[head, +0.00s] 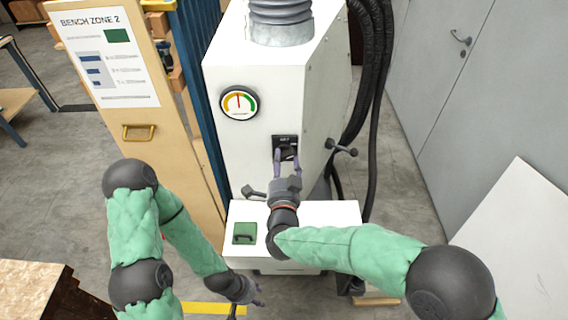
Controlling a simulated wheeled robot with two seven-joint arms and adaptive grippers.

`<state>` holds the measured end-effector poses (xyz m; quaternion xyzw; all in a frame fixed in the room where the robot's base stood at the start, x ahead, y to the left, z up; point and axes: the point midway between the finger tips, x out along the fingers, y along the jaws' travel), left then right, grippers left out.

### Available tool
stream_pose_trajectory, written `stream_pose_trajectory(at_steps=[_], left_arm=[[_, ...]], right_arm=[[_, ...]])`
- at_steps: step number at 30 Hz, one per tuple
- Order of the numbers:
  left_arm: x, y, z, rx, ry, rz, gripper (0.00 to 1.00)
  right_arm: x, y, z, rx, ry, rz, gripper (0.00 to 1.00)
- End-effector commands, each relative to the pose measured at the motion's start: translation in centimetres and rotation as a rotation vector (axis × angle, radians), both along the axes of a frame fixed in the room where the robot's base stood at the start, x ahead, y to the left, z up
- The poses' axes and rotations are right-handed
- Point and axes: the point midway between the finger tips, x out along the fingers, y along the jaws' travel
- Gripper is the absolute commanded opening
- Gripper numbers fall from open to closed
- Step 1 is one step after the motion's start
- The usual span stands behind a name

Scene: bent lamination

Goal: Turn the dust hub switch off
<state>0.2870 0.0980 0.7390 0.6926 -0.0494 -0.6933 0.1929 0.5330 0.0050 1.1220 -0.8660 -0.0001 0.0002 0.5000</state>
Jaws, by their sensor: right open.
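The dust hub (232,150) is a tall white cabinet in the middle of the head view. A small black switch panel (285,139) with light lettering is on its front, right of a round gauge. My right gripper (287,154) is open, with its fingertips in front of the lower part of this panel. The fingers hide that part, so the switch position cannot be read, and contact cannot be told. My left gripper (257,294) hangs low near the bottom of the view, away from the panel. Its fingers are too small to judge.
The gauge (239,103) has its needle near the middle. A white box (340,213) with a green window juts out below the panel. Black hoses (371,90) run down the right side. A wooden board (180,160) with a sign stands at left.

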Motion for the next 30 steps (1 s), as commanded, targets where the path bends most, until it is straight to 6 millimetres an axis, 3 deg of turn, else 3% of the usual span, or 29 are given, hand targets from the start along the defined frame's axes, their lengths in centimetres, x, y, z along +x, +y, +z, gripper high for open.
stream_pose_trajectory(at_steps=[2, 6, 8, 20, 30], left_arm=[[0.01, 0.01, 0.01, 0.000, 0.000, 0.000, 0.40], [0.00, 0.00, 0.01, 0.000, 0.000, 0.000, 0.40], [0.01, 0.01, 0.01, 0.000, 0.000, 0.000, 0.40], [0.00, 0.00, 0.13, 0.000, 0.000, 0.000, 0.40], [0.00, 0.00, 0.66, 0.000, 0.000, 0.000, 0.40]], right_arm=[[-0.02, 0.00, 0.01, 0.000, 0.000, 0.000, 0.52], [-0.03, 0.00, 0.01, 0.000, 0.000, 0.000, 0.12], [-0.03, 0.00, 0.00, 0.000, 0.000, 0.000, 0.00], [-0.04, -0.07, 0.03, -0.050, 0.000, -0.001, 0.00], [-0.02, -0.27, 0.04, -0.290, 0.001, -0.002, 0.00]])
